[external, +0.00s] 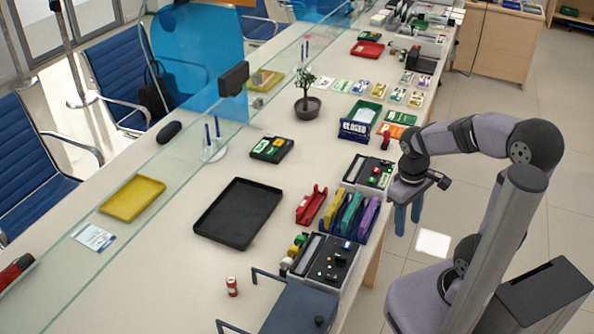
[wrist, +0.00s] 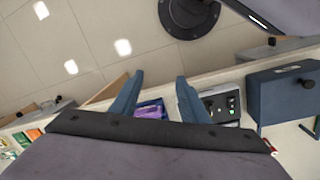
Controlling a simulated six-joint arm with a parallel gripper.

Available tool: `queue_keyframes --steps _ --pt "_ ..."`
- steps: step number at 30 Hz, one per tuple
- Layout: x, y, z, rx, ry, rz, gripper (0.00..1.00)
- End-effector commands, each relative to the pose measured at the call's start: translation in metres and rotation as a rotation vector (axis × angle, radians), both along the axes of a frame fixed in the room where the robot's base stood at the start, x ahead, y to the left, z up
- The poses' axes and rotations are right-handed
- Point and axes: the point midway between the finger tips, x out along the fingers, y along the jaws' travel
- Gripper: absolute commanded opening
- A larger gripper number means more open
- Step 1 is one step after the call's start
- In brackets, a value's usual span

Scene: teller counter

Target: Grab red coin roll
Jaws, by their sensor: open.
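A small red coin roll (external: 232,286) with a pale band stands upright on the counter in the external view. It is at the lower middle, left of a dark blue box and in front of the black tray. My gripper (external: 408,216) hangs beyond the counter's right edge, over the floor, far to the right of the roll. Its two blue fingers are apart with nothing between them. They also show spread in the wrist view (wrist: 157,90).
The black tray (external: 206,230) is empty. A dark blue box (external: 298,308) with a raised handle stands close right of the roll. Coloured racks (external: 351,214) and a black button device (external: 325,262) line the right edge. A glass screen (external: 120,207) runs along the left.

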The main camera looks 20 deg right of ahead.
Motion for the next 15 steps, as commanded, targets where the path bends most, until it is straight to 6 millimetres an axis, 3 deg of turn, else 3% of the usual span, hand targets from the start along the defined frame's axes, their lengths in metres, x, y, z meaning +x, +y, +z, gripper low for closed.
queue_keyframes --steps 8,11,15 --pt "0.050 0.037 -0.009 -0.216 0.037 0.587 0.42" --pt "0.077 0.069 -0.011 -0.343 0.045 0.887 0.42" --pt "0.110 0.134 -0.011 -0.550 0.043 1.302 0.42"
